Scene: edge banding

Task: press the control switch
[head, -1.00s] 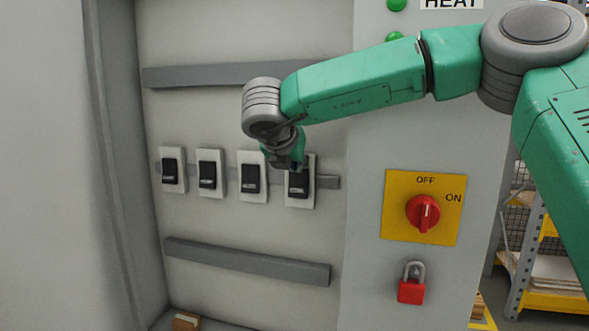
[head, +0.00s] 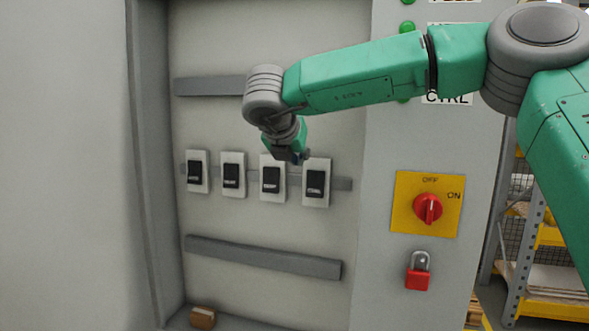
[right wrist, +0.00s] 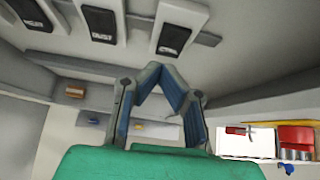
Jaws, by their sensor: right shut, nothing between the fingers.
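Several black rocker switches on white plates sit in a row inside the open cabinet; the rightmost switch (head: 315,183) and the one left of it (head: 271,180) are nearest my gripper. My right gripper (head: 300,158) is shut and empty, just in front of the upper edges of these two switches; contact cannot be told. In the right wrist view the closed fingertips (right wrist: 160,70) lie below one switch (right wrist: 173,38) in the picture, apart from it. My left gripper is not in view.
Right of the switches are a yellow plate with a red rotary knob (head: 428,208) and a red padlock (head: 418,272). Grey rails run above and below the row (head: 262,257). The cabinet side wall (head: 150,150) stands left. A small brown block (head: 203,317) lies on the cabinet floor.

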